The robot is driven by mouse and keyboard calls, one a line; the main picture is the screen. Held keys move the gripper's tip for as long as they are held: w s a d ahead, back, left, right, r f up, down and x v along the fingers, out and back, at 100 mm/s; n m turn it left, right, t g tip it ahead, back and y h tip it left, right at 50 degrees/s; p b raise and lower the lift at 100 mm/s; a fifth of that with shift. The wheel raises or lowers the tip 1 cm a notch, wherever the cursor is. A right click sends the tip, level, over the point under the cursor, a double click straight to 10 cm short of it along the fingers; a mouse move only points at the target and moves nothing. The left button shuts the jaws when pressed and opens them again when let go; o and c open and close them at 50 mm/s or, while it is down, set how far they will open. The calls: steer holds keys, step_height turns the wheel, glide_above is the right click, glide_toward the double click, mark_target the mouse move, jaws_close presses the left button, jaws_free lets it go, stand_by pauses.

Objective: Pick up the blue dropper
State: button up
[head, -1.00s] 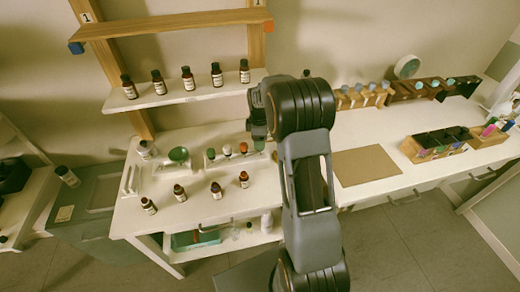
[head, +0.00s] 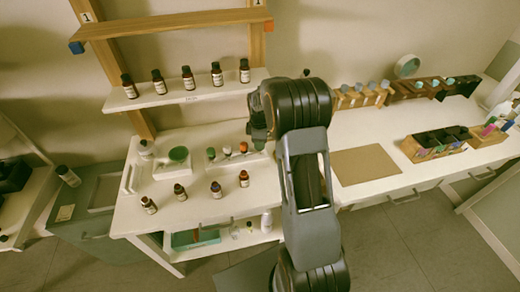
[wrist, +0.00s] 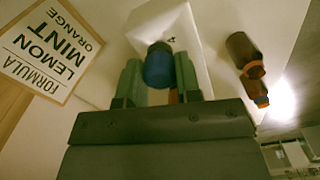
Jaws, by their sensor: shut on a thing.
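The blue dropper (wrist: 158,66) shows its rounded blue top in the wrist view, between the two green fingers of my gripper (wrist: 159,78). The fingers are shut on it, one on each side. Its lower part is hidden by the gripper body. In the head view my gripper (head: 258,130) is over the back of the left worktable, beside the small dropper rack (head: 236,162). My arm hides most of it, and the blue dropper cannot be made out there.
Green, white and red-topped droppers (head: 227,151) stand left of my gripper. Brown bottles (head: 187,79) line the shelf above, and more (head: 216,190) stand along the table front. A brown mat (head: 365,165) lies on the right table.

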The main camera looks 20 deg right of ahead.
steer(key=shift+r, duration=0.15)
step_height(320, 180, up, 10)
steer(key=shift+f+b, duration=0.1)
steer(key=shift+b, duration=0.3)
